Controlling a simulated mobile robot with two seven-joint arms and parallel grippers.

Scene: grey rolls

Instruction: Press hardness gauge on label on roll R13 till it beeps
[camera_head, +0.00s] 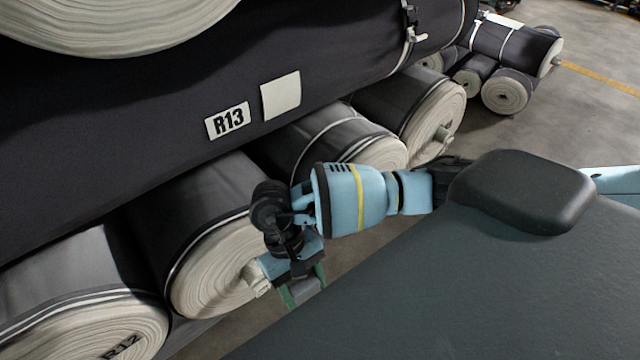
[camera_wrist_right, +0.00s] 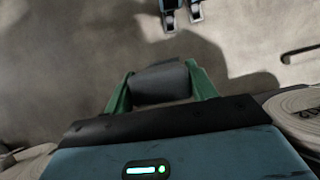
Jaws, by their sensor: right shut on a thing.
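Roll R13 (camera_head: 130,130) is a big dark roll lying across the upper left of the head view. Its side bears a white label printed R13 (camera_head: 227,120) and a blank pale label (camera_head: 280,95) to the right of that. My right gripper (camera_head: 302,292) points downward, below and apart from both labels, in front of the lower rolls' ends. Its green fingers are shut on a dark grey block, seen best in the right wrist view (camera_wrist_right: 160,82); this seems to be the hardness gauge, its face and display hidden. My left gripper is not seen in the head view.
Lower rolls with pale ends and protruding cores lie under R13; one (camera_head: 215,270) is close beside my right gripper, another is marked R12 (camera_head: 85,300). A strap buckle (camera_head: 412,35) hangs on R13. More rolls (camera_head: 505,90) lie behind. Open floor (camera_head: 585,120) is at right.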

